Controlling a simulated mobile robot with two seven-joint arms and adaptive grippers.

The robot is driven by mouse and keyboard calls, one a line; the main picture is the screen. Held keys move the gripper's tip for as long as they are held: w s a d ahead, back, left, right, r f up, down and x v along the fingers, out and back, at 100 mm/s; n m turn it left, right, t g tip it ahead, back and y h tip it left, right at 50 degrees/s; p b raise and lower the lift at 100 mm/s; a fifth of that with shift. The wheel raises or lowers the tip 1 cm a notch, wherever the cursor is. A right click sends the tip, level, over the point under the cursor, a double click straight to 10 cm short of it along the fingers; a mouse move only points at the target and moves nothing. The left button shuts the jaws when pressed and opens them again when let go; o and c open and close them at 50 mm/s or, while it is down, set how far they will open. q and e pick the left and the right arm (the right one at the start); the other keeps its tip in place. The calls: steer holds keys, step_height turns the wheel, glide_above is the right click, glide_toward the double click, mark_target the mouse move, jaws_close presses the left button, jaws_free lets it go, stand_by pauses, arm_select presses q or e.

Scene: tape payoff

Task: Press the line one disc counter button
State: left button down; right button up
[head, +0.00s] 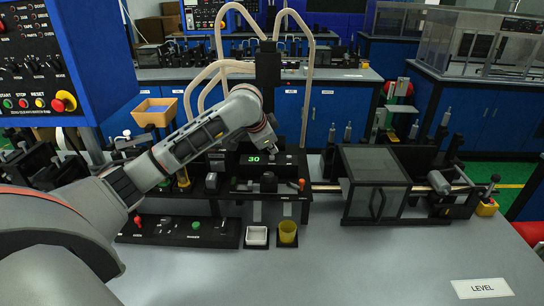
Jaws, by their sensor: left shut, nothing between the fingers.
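A black counter unit (242,171) with a green lit display (254,159) reading 30 stands at the middle of the bench. My left gripper (291,155) points down to the right of the display, small and dark against the dark unit. It is shut and empty. I cannot make out the counter button, nor whether the fingertips touch anything. My right gripper is not in view.
A control strip (180,231) with a red lever and green button lies at the front left. A dark clear-sided box (375,182) stands right. The front bench is clear except for a LEVEL card (482,288).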

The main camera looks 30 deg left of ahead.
mark_target(272, 157)
arm_select(q)
steer(key=shift+f, duration=0.55)
stand_by(0.6)
steer(key=shift+r, duration=0.95)
steer(key=shift+r, duration=0.1)
steer(key=shift+r, duration=2.4)
